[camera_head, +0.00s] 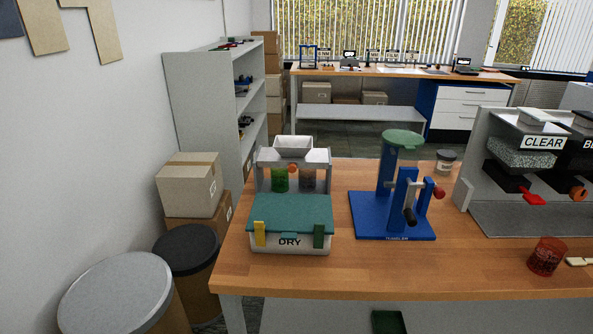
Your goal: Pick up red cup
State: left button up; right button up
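The red cup (546,256) is a dark red, see-through cup. It stands upright near the front edge of the wooden table (420,278), at the lower right of the head view. A small pale object (578,262) lies just to its right, cut by the picture edge. Neither of my grippers shows in this view.
A white machine marked DRY (290,242) stands at the table's left. A blue press (392,226) stands in the middle, with a small jar (445,160) behind it. A grey dispenser marked CLEAR (520,222) is behind the cup. The table front between press and cup is clear.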

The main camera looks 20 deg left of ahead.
aim_at(550, 251)
jog(key=i+l+u, duration=0.25)
jog(key=l, duration=1.6)
jog(key=l+u, duration=0.25)
jog(key=l, duration=1.6)
